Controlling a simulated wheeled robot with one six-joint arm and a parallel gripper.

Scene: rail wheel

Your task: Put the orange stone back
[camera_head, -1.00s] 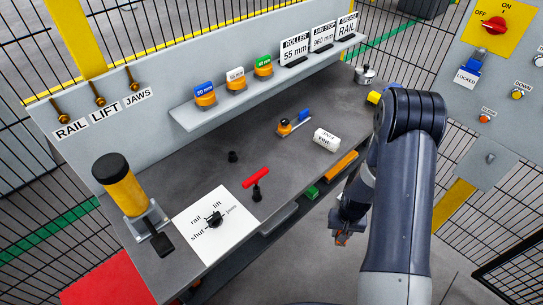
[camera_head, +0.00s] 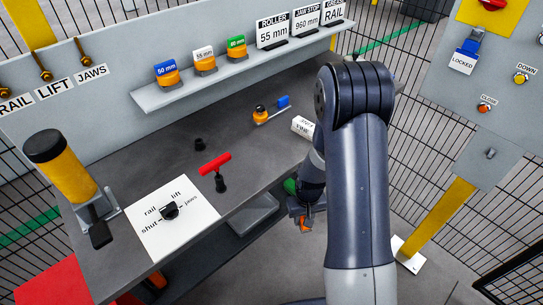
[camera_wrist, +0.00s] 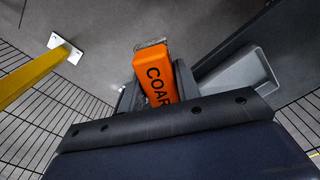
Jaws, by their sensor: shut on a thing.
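The orange stone (camera_wrist: 153,72), a long block with black lettering starting "COAR", is between the fingers of my gripper (camera_wrist: 158,92) in the wrist view. My gripper is shut on it, and the stone's far end sticks out beyond the fingers. In the head view my gripper (camera_head: 303,213) hangs in front of the bench's front edge, with a small orange part of the stone (camera_head: 306,224) showing below it. My arm hides part of the bench's right end. A green thing (camera_head: 290,186) shows at the bench edge just behind my gripper.
A grey open tray (camera_wrist: 238,75) lies to the right of the stone in the wrist view. The bench (camera_head: 240,155) holds a red-handled tool (camera_head: 215,163), a white block (camera_head: 302,127) and a dial plate (camera_head: 173,217). A yellow post (camera_head: 440,210) stands right.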

